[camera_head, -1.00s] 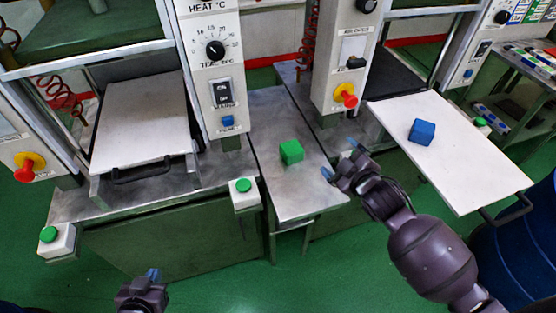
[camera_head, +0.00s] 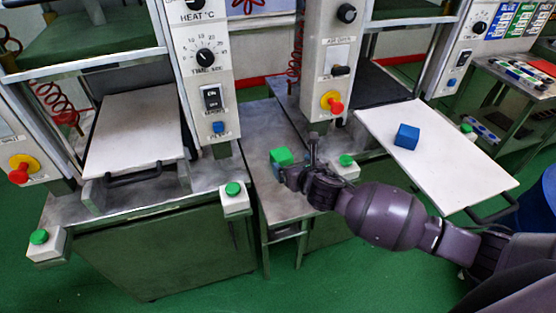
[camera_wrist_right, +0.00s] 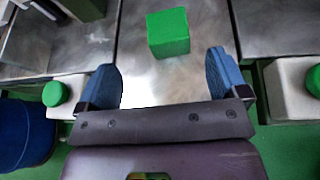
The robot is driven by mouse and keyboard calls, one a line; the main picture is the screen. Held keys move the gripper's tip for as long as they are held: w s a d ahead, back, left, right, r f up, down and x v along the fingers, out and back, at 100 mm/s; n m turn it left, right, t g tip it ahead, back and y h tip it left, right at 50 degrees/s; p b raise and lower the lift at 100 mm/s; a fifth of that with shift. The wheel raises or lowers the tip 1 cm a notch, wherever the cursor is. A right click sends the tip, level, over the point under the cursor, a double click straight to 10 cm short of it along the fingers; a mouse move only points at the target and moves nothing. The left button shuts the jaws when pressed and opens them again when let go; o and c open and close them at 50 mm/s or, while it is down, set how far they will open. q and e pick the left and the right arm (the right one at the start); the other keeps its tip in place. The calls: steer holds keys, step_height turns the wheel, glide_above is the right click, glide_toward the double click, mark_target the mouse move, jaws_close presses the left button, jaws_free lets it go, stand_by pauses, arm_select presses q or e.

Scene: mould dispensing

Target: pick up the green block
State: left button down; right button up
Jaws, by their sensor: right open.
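The green block (camera_head: 281,156) sits on the grey metal table (camera_head: 255,143) between the two machines. In the right wrist view the green block (camera_wrist_right: 168,32) lies ahead of the fingertips, roughly between their lines. My right gripper (camera_wrist_right: 169,75) is open and empty, its two blue fingers spread wide. In the head view my right gripper (camera_head: 293,168) is right at the near side of the block and hides its lower part. I cannot tell from these views how high it is above the table. My left gripper is out of view.
A blue block (camera_head: 406,136) rests on a white plate (camera_head: 440,165) at the right. Another white plate (camera_head: 135,128) is at the left. Green push buttons (camera_head: 233,189) and (camera_head: 346,160) flank the metal table. A machine column (camera_head: 325,60) with a red knob (camera_head: 335,107) stands close behind.

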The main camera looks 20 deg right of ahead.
mark_target(282, 154)
steer(key=shift+w+f+n, duration=0.15)
steer(key=shift+w+n, duration=0.15)
steer(key=b+x, duration=0.1)
steer(key=x, duration=0.3)
steer(key=shift+w+f, duration=0.2)
steer(key=shift+w, duration=0.15)
steer(key=shift+w+f+b, duration=0.3)
steer(key=shift+w+f, duration=0.05)
steer(key=shift+w, duration=0.05)
steer(key=x, duration=0.2)
steer(key=b+x, duration=0.1)
steer(key=shift+w+d+f, duration=0.15)
steer(key=shift+d+f, duration=0.15)
steer(key=shift+f, duration=0.05)
steer(key=shift+w+f, duration=0.1)
steer(key=shift+w, duration=0.2)
steer(key=shift+w+a, duration=0.1)
steer(key=shift+w, duration=0.05)
steer(key=c, duration=1.3)
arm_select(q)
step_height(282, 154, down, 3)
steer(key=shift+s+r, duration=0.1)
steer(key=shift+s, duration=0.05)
arm_select(e)
steer(key=shift+c, duration=0.9)
steer(key=shift+r, duration=0.25)
